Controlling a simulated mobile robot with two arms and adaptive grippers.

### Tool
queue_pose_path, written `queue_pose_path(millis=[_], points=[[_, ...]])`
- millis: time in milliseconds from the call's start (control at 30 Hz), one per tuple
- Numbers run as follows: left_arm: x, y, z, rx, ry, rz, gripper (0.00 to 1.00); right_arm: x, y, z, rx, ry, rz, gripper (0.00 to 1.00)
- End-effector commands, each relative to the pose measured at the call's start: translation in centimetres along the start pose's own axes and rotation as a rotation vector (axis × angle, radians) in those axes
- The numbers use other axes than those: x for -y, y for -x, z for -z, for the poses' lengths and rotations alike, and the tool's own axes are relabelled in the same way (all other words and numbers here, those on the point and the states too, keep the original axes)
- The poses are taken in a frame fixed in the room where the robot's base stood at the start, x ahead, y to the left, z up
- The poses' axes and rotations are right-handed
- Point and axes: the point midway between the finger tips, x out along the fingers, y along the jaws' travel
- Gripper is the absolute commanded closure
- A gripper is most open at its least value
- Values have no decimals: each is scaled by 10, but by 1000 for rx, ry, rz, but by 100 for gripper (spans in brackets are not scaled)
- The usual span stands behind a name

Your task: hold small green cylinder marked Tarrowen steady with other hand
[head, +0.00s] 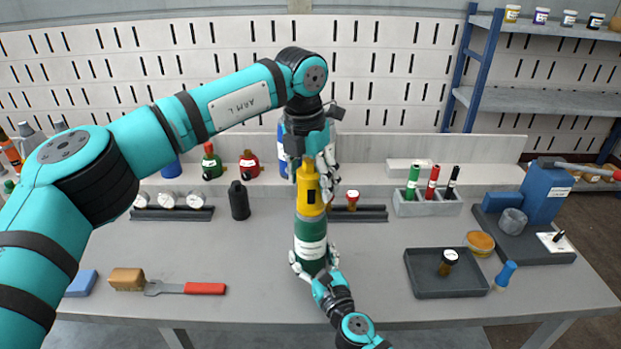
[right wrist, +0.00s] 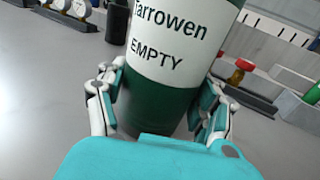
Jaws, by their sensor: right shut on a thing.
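The small green cylinder (head: 310,243) stands upright above the middle of the table, with a white label band. In the right wrist view, the label on the cylinder (right wrist: 165,45) reads "Tarrowen" and "EMPTY". A yellow top piece (head: 311,200) with a dark slot sits on its upper end. My right gripper (head: 314,264) is shut on the lower green body, with fingers on both sides; the right wrist view also shows these fingers (right wrist: 160,98). My left gripper (head: 312,168) points down at the yellow piece, fingers around its upper part; whether they touch it is unclear.
Racks and bottles line the back.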

Motion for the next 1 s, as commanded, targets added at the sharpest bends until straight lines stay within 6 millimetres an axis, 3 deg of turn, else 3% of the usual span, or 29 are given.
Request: queue_pose_path(millis=[300,433,800,1000], points=[[-1,0,0,-1,3,-2,23,0,0,0,0,0,0,71],[-1,10,0,1,3,-3,23,0,0,0,0,0,0,71],[0,84,-1,3,3,-3,23,0,0,0,0,0,1,71],[0,112,-1,0,2,-2,23,0,0,0,0,0,0,71]])
